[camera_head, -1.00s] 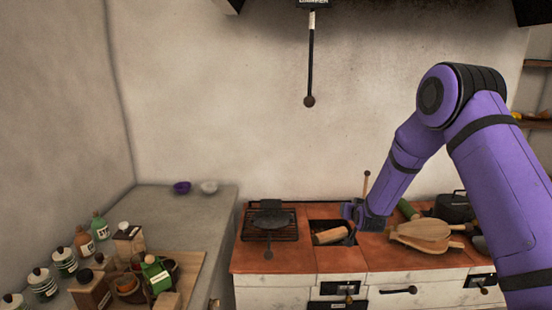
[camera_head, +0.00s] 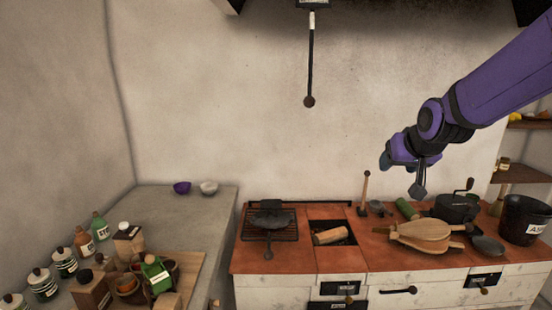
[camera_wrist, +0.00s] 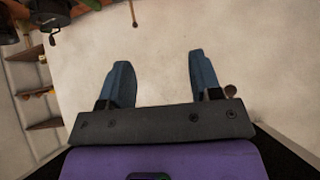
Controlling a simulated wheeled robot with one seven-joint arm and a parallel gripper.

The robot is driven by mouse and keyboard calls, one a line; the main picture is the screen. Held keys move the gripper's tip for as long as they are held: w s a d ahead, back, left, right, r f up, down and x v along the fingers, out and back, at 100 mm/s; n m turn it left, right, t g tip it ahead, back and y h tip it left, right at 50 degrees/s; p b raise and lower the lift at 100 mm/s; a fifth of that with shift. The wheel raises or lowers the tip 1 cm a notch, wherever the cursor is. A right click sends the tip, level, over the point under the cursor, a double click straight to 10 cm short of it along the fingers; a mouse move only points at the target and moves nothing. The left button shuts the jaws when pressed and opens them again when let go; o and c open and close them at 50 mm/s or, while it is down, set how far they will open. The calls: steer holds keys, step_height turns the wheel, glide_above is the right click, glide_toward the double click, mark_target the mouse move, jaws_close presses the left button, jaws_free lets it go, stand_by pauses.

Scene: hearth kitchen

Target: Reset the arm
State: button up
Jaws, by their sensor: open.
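My gripper (camera_head: 402,178) hangs in the air above the right part of the red-tiled stove top, in front of the plain wall. In the wrist view its two blue fingers (camera_wrist: 160,85) stand wide apart with nothing between them. My purple arm reaches in from the upper right. A piece of wood (camera_head: 329,236) lies in the square opening of the stove top, apart from the gripper.
Wooden bellows (camera_head: 425,233), a dark pot (camera_head: 456,207) and a black bucket (camera_head: 524,220) stand below and right of the gripper. A black pan (camera_head: 268,218) sits on the grate. Shelves (camera_head: 522,172) are at the far right. Air before the wall is clear.

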steer(key=s+d+r+g, duration=0.1)
steer(key=s, duration=1.3)
steer(key=s+d+r+g, duration=0.1)
steer(key=s+r+g, duration=0.1)
steer(key=s, duration=1.3)
steer(key=shift+s+r+g, duration=0.15)
steer(key=shift+r+g, duration=0.15)
